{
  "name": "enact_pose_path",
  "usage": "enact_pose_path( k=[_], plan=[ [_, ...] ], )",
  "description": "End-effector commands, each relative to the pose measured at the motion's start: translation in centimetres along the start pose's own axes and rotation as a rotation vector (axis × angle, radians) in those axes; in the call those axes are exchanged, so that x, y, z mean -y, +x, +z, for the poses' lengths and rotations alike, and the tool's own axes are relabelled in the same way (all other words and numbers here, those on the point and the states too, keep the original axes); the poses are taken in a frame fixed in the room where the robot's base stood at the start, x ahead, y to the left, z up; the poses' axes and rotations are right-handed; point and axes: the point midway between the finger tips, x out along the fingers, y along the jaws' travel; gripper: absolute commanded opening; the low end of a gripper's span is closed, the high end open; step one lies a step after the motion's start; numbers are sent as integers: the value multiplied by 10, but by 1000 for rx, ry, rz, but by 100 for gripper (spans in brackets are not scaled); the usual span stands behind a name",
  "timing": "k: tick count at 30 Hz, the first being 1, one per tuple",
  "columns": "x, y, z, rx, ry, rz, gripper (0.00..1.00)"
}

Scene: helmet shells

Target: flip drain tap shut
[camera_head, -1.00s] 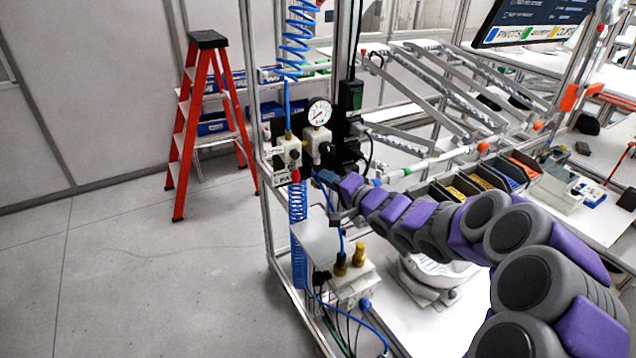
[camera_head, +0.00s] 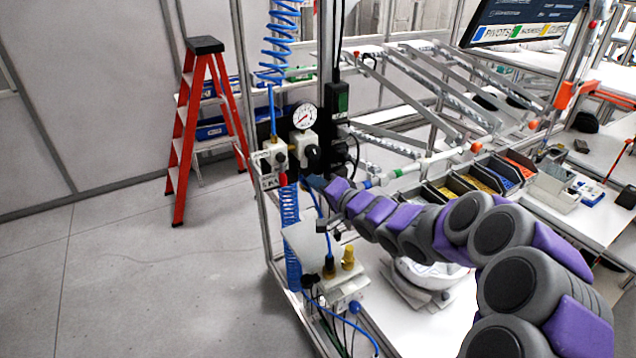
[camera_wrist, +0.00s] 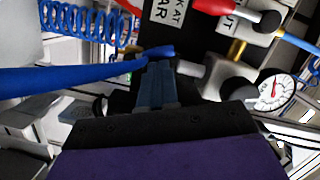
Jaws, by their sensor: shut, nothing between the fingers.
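My gripper (camera_head: 316,184) reaches in from the right to the air unit below the pressure gauge (camera_head: 304,116). In the wrist view its dark blue fingers (camera_wrist: 156,84) are shut with nothing between them. A small blue lever-like part (camera_wrist: 157,52) lies just past the fingertips; I cannot tell if they touch. It may be the drain tap, but its position is unclear. The gauge also shows at right in the wrist view (camera_wrist: 273,92). In the head view my gripper and the unit's dark parts hide the tap area.
A blue hose (camera_wrist: 70,76) crosses close to the fingers. A blue coiled hose (camera_head: 289,222) hangs below the unit. A metal post (camera_head: 326,70) stands beside it. A box with brass fittings (camera_head: 348,257) is below. A red stepladder (camera_head: 205,130) stands behind on open floor.

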Motion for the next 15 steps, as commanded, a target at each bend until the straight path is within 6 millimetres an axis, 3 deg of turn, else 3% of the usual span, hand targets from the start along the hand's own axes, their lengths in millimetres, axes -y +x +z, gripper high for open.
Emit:
enact_pose_path(
  k=[15],
  plan=[
    [6,2,18,0,-429,85,0]
  ],
)
